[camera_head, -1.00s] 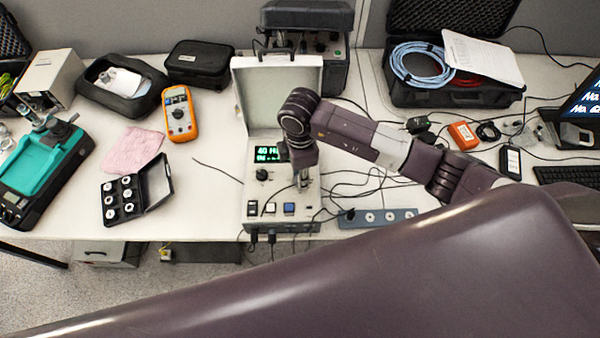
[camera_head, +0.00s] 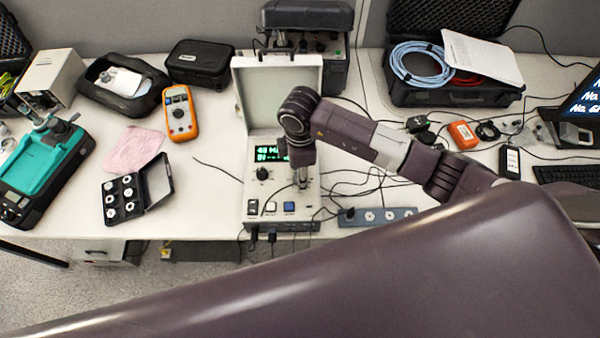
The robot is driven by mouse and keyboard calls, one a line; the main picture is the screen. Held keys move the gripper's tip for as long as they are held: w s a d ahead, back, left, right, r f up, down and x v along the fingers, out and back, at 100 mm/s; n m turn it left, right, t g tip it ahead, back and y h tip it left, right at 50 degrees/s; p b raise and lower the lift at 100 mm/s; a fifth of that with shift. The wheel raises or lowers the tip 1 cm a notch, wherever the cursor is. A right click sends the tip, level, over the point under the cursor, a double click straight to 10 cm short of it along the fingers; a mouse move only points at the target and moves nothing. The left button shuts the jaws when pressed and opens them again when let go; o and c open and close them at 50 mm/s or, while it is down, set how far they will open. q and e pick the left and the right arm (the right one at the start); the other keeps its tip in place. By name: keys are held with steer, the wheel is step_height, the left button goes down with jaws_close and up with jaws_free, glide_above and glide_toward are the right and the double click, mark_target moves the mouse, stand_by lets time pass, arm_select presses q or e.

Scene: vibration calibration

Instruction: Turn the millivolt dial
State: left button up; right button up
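The calibrator box (camera_head: 258,212) stands on the bench at the middle, its lid (camera_head: 280,85) open behind it. Its panel has a green lit display (camera_head: 268,154), a black knob (camera_head: 262,174) at the left, and black, white and blue buttons below. My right gripper (camera_head: 302,184) points down over the right part of the panel, at or just above it. The arm's wrist covers that part, so the dial under it is hidden. The fingers are too small to tell open from shut. My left gripper is not in view.
An orange multimeter (camera_head: 180,114), a black case of small discs (camera_head: 122,198) and a pink cloth (camera_head: 134,150) lie to the left. Cables and a grey-blue strip with discs (camera_head: 380,217) lie right of the box. My large arm link fills the front.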

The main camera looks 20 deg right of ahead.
steer(key=shift+r, duration=0.1)
step_height(320, 180, up, 12)
stand_by(0.6)
steer(key=shift+s+f, duration=0.15)
steer(key=shift+f, duration=0.1)
